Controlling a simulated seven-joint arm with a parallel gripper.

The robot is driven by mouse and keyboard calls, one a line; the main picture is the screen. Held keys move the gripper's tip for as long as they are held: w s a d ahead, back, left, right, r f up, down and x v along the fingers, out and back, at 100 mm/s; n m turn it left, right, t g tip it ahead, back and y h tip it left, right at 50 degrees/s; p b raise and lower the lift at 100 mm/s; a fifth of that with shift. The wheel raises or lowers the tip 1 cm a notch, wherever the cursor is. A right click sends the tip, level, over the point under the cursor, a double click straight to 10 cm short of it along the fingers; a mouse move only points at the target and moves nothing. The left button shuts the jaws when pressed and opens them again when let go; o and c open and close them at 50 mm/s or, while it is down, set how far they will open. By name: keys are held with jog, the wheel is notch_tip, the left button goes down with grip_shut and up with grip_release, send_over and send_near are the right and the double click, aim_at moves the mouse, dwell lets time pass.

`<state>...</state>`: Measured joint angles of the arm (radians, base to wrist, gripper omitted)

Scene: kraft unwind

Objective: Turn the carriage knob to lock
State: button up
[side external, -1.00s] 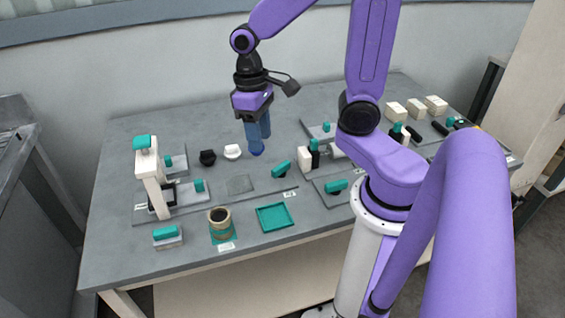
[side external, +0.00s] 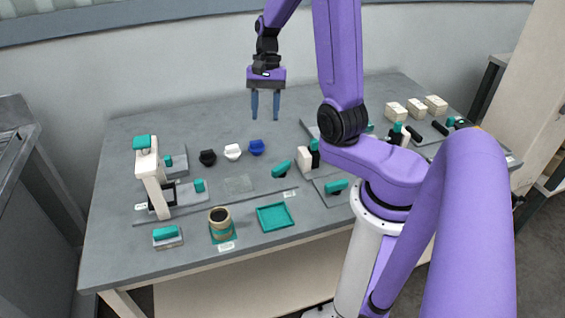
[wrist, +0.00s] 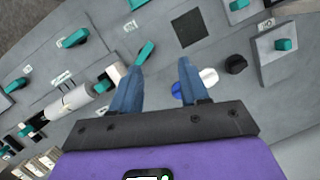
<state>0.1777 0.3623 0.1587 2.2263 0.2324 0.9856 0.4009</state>
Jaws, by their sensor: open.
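My gripper (side external: 265,116) is open and empty, raised above the back of the table with its fingers pointing down. In the wrist view its two fingers (wrist: 160,68) stand well apart. Three round knobs stand in a row below: black (side external: 207,157), white (side external: 233,151) and blue (side external: 256,147). In the wrist view the blue knob (wrist: 177,90) is partly hidden by a finger. A slanted teal handle (side external: 281,168) stands right of them, and also shows in the wrist view (wrist: 145,53). The labels are too small to read, so I cannot tell which knob is the carriage knob.
A white upright post (side external: 153,180) with a teal top stands at the left. A brown roll (side external: 219,218) and an empty teal tray (side external: 275,217) are near the front edge. Several pale blocks (side external: 416,108) sit at the back right. A flat square (side external: 239,184) lies mid-table.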

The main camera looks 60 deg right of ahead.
jog(key=s+d+f+m+t+y, duration=0.1)
jog(key=s+d+f+m+t, duration=0.1)
jog(key=s+d+m, duration=0.45)
jog(key=m, duration=0.2)
send_near(282, 165)
jog(key=x, duration=0.9)
dwell(0.3)
jog(key=shift+f, duration=0.1)
grip_shut()
